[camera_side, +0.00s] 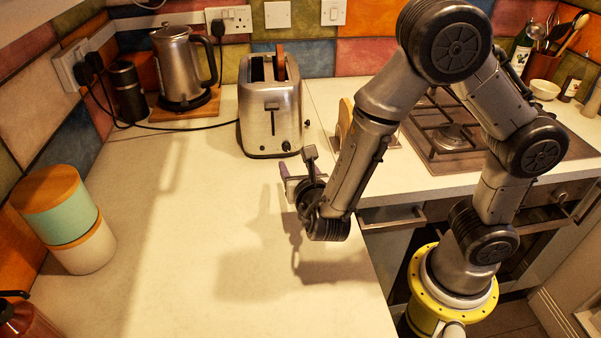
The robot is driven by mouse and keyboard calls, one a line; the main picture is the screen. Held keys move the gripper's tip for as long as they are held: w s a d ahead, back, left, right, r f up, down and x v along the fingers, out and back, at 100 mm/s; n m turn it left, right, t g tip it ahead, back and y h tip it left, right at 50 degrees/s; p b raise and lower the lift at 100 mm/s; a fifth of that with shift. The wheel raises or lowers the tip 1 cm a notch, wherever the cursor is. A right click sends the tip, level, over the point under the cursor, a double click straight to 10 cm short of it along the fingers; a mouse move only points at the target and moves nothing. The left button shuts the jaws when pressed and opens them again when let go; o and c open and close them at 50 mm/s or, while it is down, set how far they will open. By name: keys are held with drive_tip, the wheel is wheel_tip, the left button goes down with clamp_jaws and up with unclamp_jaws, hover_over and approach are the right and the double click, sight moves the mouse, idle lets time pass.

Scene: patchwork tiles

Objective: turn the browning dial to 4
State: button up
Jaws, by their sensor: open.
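A silver toaster (271,125) stands on the counter near the back wall. Its lever is on the narrow front face, and a small dark browning dial (286,146) sits low on that face at the right. The dial's numbers and setting are too small to read. A brown slice that looks like bread (280,68) stands up in the right slot. My gripper (297,163) is open, just in front of the toaster and a little right of the dial. It appears apart from the dial, and nothing shows between its fingers.
A kettle (180,65) on a wooden board and a dark cylinder (128,92) stand at the back left. A black cord crosses the counter toward the toaster. A wooden-lidded canister (62,215) stands at left. A hob (450,130) lies right. The middle counter is clear.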

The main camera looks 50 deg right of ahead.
drive_tip(key=shift+v, duration=1.65)
drive_tip(key=shift+d, duration=0.25)
drive_tip(key=s+d+r+m+g+h, duration=0.1)
drive_tip(key=s+d+r+m+g, duration=0.1)
drive_tip(key=d+r+m+g, duration=0.25)
drive_tip(key=s+d+r+m+g+h, duration=0.1)
drive_tip(key=s+d+r+m, duration=0.3)
drive_tip(key=d, duration=0.4)
drive_tip(key=s+d+m+g+y, duration=0.2)
drive_tip(key=s+d+m+g, duration=0.1)
drive_tip(key=s+m, duration=0.4)
drive_tip(key=s+a+r+m+t+y, duration=0.1)
drive_tip(key=s+a+m+t+y, duration=0.2)
drive_tip(key=a+m+y, duration=0.6)
drive_tip(key=s+a+m, duration=0.1)
drive_tip(key=a+m, duration=0.1)
drive_tip(key=a, duration=0.1)
drive_tip(key=shift+s+y, duration=0.3)
